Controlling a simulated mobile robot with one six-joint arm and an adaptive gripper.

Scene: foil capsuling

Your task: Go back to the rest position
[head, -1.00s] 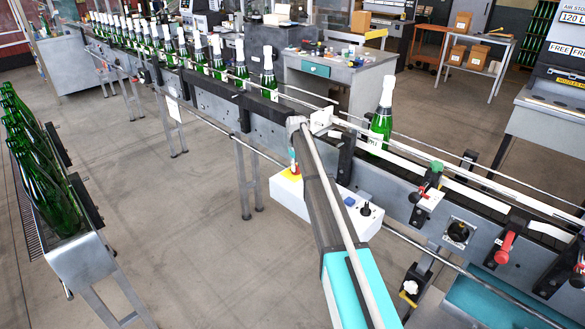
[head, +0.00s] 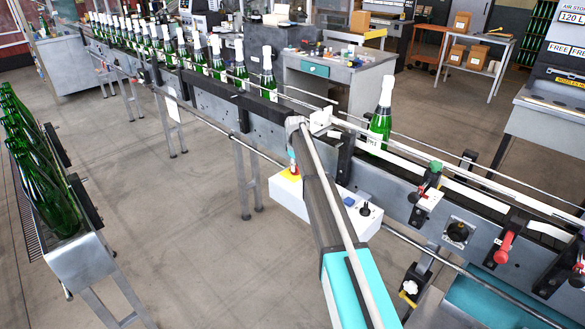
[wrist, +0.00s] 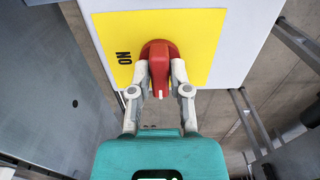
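My gripper (wrist: 160,78) is at a red rotary knob (wrist: 159,50) on a yellow plate (wrist: 112,38). The plate is marked ON and sits on a white control box (wrist: 225,70). The two pale fingers stand on either side of the knob's handle, close to it. Whether they touch it is not clear. In the head view the white box (head: 340,215) hangs on the front of the conveyor, with the yellow plate (head: 291,174) at its left end. My arm reaches over the box and hides most of the gripper there.
A conveyor (head: 220,98) runs across the view, carrying a row of green bottles with pale tops. One bottle (head: 381,118) stands apart, right of my arm. A rack (head: 82,255) of dark green bottles stands at left. The floor between is clear.

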